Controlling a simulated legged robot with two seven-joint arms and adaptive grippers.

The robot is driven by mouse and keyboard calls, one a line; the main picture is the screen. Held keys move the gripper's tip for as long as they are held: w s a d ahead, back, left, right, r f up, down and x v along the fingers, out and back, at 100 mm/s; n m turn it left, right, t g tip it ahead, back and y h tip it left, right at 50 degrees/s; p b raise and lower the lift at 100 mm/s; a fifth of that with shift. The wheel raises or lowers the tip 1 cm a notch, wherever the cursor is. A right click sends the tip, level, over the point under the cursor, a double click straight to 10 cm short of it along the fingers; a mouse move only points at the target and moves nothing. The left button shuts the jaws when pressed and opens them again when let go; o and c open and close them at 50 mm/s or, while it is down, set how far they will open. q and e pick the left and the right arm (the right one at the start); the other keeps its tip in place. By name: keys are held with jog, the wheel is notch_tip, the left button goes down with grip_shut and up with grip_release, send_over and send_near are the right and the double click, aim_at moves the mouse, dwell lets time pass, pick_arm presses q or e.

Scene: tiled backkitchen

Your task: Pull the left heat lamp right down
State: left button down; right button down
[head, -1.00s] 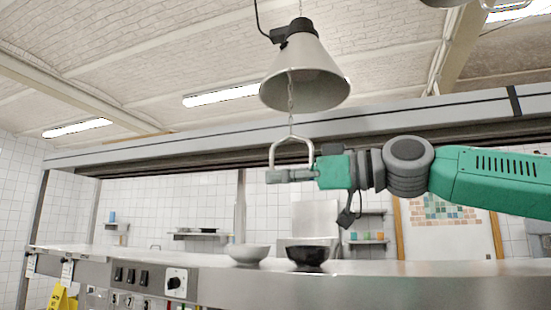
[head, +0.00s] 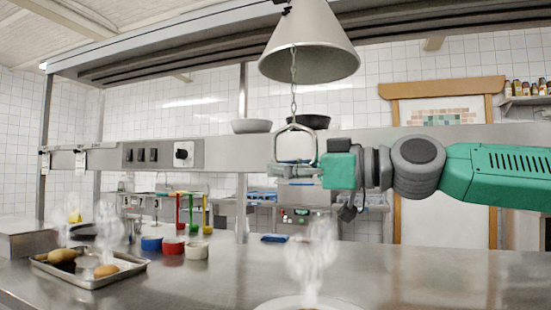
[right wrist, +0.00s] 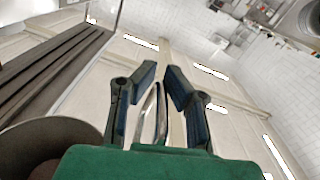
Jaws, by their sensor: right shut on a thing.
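The heat lamp (head: 310,45) is a pale grey cone hanging open side down at the top centre of the head view. A chain (head: 294,85) runs from it to a metal pull handle (head: 279,140). My right gripper (head: 297,170) comes in from the right and is shut on the lower bar of the handle, below the shade. In the right wrist view the handle (right wrist: 148,112) stands between the fingers of my right gripper (right wrist: 158,80). Part of the lamp shade (right wrist: 45,140) shows at lower left there. My left gripper is not in view.
Below is a steel counter (head: 210,275) with a steaming plate (head: 300,302), a tray (head: 92,284) of potatoes and several coloured pots (head: 172,245). A shelf with switches (head: 225,153) holds two bowls (head: 252,126) behind the handle. An overhead beam (head: 160,50) crosses behind the lamp.

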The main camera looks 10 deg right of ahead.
notch_tip(320, 180, down, 3)
jog(key=shift+s+a+r+b, duration=0.1)
jog(key=shift+s+r+b, duration=0.1)
jog(key=shift+b, duration=0.35)
jog(key=shift+f, duration=0.1)
